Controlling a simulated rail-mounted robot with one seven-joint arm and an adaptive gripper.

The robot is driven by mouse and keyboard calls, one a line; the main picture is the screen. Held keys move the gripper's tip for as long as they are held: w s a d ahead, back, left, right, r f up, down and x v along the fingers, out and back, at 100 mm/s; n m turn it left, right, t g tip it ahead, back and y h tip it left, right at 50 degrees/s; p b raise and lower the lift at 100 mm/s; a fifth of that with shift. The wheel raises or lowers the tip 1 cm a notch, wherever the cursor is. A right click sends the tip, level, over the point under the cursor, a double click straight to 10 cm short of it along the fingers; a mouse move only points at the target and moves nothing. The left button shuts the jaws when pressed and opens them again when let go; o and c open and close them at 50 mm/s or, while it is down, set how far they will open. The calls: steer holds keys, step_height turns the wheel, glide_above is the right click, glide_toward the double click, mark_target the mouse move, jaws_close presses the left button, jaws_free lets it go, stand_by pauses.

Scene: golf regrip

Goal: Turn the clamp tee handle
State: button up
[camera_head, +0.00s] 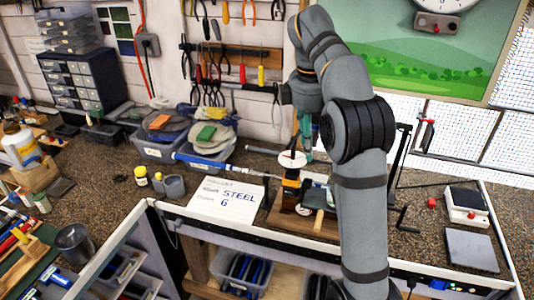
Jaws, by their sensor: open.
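A small clamp (291,186), orange and black, stands on a wooden base (318,225) near the bench's front edge. A round white disc (292,158) sits just above it. I cannot make out the tee handle clearly; it may be hidden or too small to tell. My gripper (306,150) points down just above and to the right of the disc, open, partly hidden behind my grey arm. I cannot tell whether it touches anything. A shaft with a blue-and-white end (205,161) lies to the left of the clamp.
Yellow-capped jars (141,176) and grey cups (174,187) stand further left. Bins with cloths (205,140) are behind. A small scale (466,205) and a grey slab (470,250) lie at right.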

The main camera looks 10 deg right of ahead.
steer(key=s+a+n, duration=0.1)
steer(key=a+n, duration=0.2)
steer(key=a, duration=1)
steer(key=shift+s+a, duration=0.3)
steer(key=shift+a, duration=0.05)
